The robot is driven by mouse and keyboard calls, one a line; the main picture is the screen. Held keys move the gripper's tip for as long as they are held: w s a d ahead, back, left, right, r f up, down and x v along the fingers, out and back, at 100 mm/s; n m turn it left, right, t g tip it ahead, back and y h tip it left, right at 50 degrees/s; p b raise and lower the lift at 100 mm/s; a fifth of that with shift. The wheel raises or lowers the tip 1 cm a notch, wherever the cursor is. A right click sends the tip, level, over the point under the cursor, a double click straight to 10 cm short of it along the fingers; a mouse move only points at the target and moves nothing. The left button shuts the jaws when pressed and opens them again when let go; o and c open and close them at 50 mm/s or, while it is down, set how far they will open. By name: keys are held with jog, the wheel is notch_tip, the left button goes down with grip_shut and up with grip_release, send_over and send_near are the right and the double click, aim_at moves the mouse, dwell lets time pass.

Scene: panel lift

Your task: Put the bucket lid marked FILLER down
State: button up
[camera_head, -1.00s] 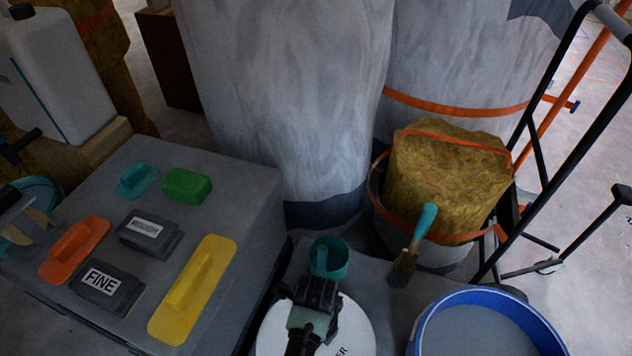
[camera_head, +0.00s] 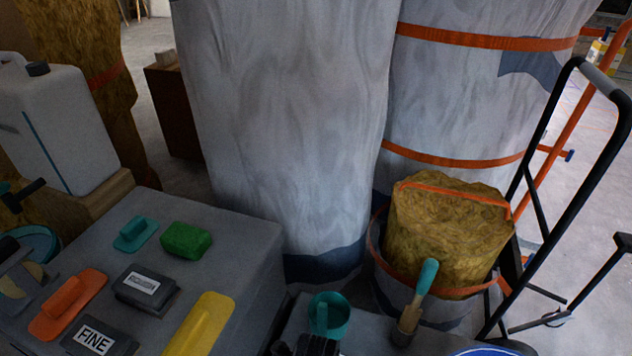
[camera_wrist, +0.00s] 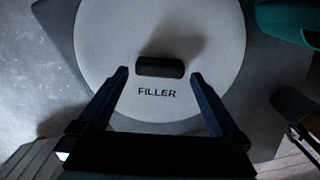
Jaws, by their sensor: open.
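The bucket lid marked FILLER (camera_wrist: 208,55) is a round, pale disc with a dark handle bar (camera_wrist: 160,67) on top. In the wrist view it lies flat on a grey surface (camera_wrist: 60,25). My gripper (camera_wrist: 157,75) is open, with its two dark fingers above the lid on either side of the handle, apart from it. The word FILLER shows between the fingers. In the head view only the top of my gripper (camera_head: 316,345) shows at the bottom edge, and the lid is out of the picture.
A teal cup (camera_head: 329,315) and a brush with a teal handle (camera_head: 416,300) are close by. A blue-rimmed bucket (camera_head: 485,351) shows at the bottom right. A grey case (camera_head: 235,235) with sanding blocks is on the left. Large wrapped rolls (camera_head: 285,130) stand behind.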

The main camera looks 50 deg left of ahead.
notch_tip(320, 180, up, 10)
jog(key=p, duration=0.4)
jog(key=shift+r, duration=0.1)
jog(key=w+r+n+t+y, duration=0.45)
jog(key=w+r+t, duration=0.35)
jog(key=w+r, duration=1.15)
jog(key=w+d+r+n+t, duration=0.2)
jog(key=r+t, duration=0.1)
jog(key=r, duration=0.5)
jog(key=w+d+r+n+t, duration=0.2)
jog(key=d+r+t, duration=0.1)
jog(key=r, duration=0.5)
jog(key=s+d+r+n+t+h, duration=0.1)
jog(key=s+d+r+t, duration=0.3)
jog(key=r, duration=0.7)
jog(key=s+d+r+n+t+h, duration=0.2)
jog(key=s+d+r+n+t, duration=0.2)
jog(key=r, duration=0.8)
jog(key=s+d+r+n+t+h, duration=0.1)
jog(key=s+d+r+n+t, duration=0.1)
jog(key=s+d+r+t, duration=0.3)
notch_tip(320, 180, up, 6)
jog(key=d, duration=0.3)
jog(key=shift+s+r+n, duration=0.25)
jog(key=shift+s+n, duration=0.1)
